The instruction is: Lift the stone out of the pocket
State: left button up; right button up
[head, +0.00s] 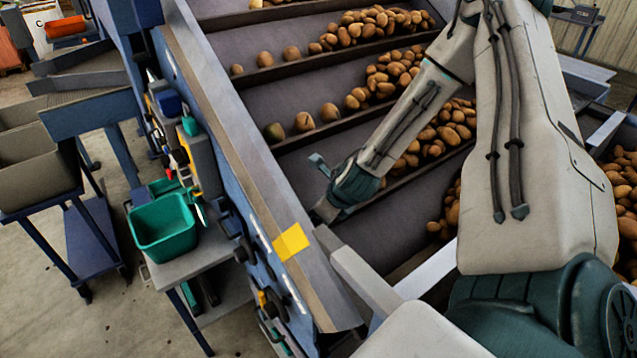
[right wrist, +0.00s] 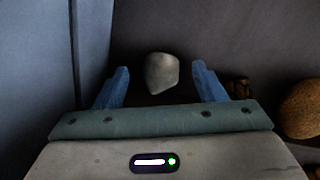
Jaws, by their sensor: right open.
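The stone (right wrist: 161,73) is a pale grey, rounded lump with a blunt lower point. In the right wrist view it lies in a dark pocket, near the blue-grey side wall (right wrist: 92,50). My right gripper (right wrist: 160,70) is open, with one blue finger on each side of the stone and a visible gap to both. In the head view my right gripper (head: 325,208) reaches down beside the belt's side rail, and the stone is hidden there. My left gripper is not in view.
Brown potatoes (head: 398,75) lie in several rows between the cross bars of the dark belt. One potato (right wrist: 302,108) lies right of the gripper in the wrist view. A yellow patch (head: 291,242) marks the side rail (head: 240,160). A green bin (head: 163,228) stands left of the machine.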

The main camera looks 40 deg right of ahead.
jog(key=shift+w+f, duration=0.15)
jog(key=shift+f, duration=0.05)
jog(key=shift+r, duration=0.1)
jog(key=shift+c, duration=0.8)
jog(key=c, duration=1)
notch_tip(320, 180, up, 9)
jog(key=p, duration=0.5)
jog(key=shift+r, duration=0.2)
notch_tip(320, 180, down, 4)
jog(key=b, duration=0.4)
jog(key=shift+f, duration=0.15)
